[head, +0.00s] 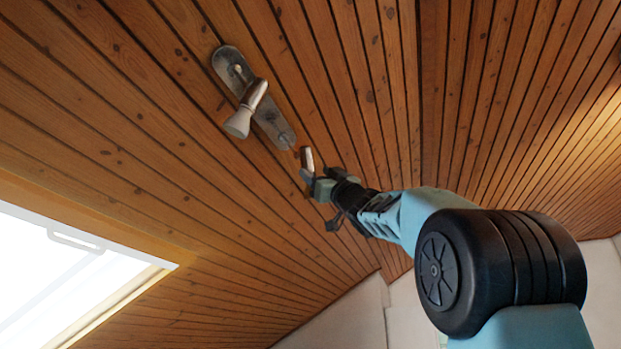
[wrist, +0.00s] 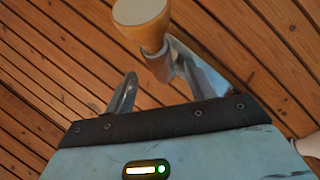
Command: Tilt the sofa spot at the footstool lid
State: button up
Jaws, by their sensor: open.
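A ceiling lamp bar (head: 228,65) carries two swivel spots. One spot (head: 245,110) has a pale flared head and hangs near the bar's middle. The other spot (head: 306,158) is at the bar's lower right end, beside my gripper (head: 313,180). In the wrist view, a spot with a round pale face and tan body (wrist: 142,14) shows between the fingertips of my open gripper (wrist: 150,62), nearer the right finger. I cannot tell whether it touches that finger. The frames do not label which one is the sofa spot. The footstool and its lid are not in view.
The sloped wooden plank ceiling (head: 150,130) lies close behind the lamp and my gripper. A bright skylight (head: 60,285) is at the lower left. Pale walls (head: 345,320) show at the bottom. The ceiling left of the lamp is clear.

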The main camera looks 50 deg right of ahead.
jog(key=b+v, duration=0.6)
jog(key=v, duration=0.6)
jog(key=shift+w+d+r, duration=0.1)
jog(key=shift+w, duration=0.05)
